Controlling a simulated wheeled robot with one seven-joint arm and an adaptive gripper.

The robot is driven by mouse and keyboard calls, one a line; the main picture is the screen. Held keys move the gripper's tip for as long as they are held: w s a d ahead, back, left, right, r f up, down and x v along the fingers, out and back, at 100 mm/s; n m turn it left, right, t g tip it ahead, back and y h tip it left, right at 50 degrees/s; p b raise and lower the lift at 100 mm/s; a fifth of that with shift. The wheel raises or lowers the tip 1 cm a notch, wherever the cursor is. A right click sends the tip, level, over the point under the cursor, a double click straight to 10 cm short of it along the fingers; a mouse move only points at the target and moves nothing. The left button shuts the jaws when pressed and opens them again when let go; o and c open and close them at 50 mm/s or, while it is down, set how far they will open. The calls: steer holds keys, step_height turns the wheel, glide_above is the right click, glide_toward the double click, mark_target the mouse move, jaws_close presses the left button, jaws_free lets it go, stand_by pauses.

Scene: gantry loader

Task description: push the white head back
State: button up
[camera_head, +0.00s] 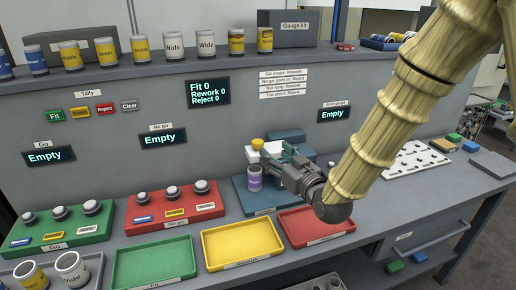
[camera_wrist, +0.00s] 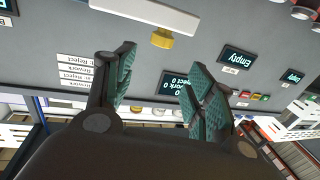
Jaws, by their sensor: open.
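The white head (camera_head: 253,156) is a pale block on the blue gauge station (camera_head: 240,197), with a yellow knob (camera_head: 257,143) on top. In the wrist view the white head (camera_wrist: 150,14) is a white bar at the top edge, with a yellow part (camera_wrist: 162,39) below it. A purple-labelled cylinder (camera_head: 254,178) stands upright at the station, below the head. My gripper (camera_head: 286,162) is beside the head and cylinder, to their right; contact cannot be told from the head view. In the wrist view my gripper (camera_wrist: 160,85) has its fingers wide apart with nothing between them.
Green (camera_head: 154,262), yellow (camera_head: 242,244) and red (camera_head: 317,226) trays line the bench front. Green and red gauge blocks with knobs stand at left. A wall with small displays rises behind, with jars on its shelf. A white perforated board (camera_head: 413,158) lies at right.

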mark_target(261, 144)
steer(key=x, duration=0.3)
steer(key=f+p+x, duration=0.1)
steer(key=x, duration=0.3)
steer(key=p+x, duration=0.1)
steer(key=x, duration=0.3)
steer(key=shift+w+f, duration=0.15)
